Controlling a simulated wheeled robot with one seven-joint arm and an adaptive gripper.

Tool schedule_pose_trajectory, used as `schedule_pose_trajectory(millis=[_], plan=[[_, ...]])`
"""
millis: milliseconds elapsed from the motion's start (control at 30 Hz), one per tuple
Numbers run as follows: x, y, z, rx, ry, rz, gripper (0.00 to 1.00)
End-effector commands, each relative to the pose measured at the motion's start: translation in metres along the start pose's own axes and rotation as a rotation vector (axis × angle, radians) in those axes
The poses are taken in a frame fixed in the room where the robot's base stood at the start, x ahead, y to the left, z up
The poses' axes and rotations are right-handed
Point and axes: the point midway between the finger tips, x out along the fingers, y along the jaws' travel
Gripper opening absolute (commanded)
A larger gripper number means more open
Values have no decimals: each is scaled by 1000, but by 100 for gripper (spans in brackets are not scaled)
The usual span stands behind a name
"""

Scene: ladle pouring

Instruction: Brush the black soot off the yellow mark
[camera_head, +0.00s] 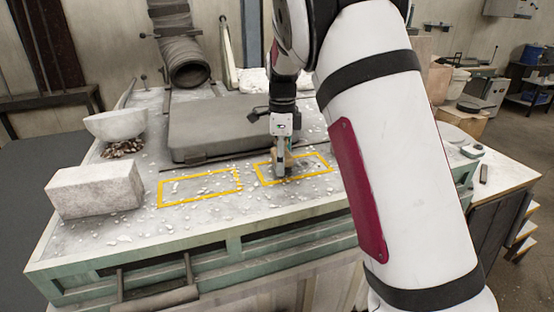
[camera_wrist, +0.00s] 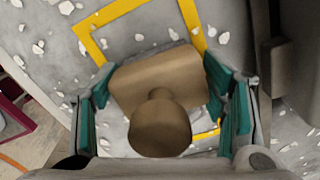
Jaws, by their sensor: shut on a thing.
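My gripper (camera_head: 281,170) is low over the right yellow outlined mark (camera_head: 327,162) on the worktop. In the wrist view, its teal-padded fingers (camera_wrist: 160,85) are on both sides of a brown brush block (camera_wrist: 160,75) with a round knob, and are shut on it. The brush lies over the inside of the yellow outline, which also shows in the wrist view (camera_wrist: 85,42). A second yellow outline (camera_head: 200,176) lies to the left.
White chips are scattered over the worktop. A pale stone block (camera_head: 95,190) and a white bowl (camera_head: 115,124) above dark lumps (camera_head: 123,148) stand at the left. A grey flat slab (camera_head: 215,128) lies behind the marks. The front strip of the worktop is free of large objects.

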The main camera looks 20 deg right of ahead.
Motion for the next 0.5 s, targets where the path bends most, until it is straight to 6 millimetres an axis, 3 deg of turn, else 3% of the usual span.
schedule_pose_trajectory(millis=[67, 167, 500], plan=[[1, -3, -7, 5, 3, 2, 44], [1, -6, -15, 4, 2, 2, 33], [-1, -13, -30, 2, 2, 1, 32]])
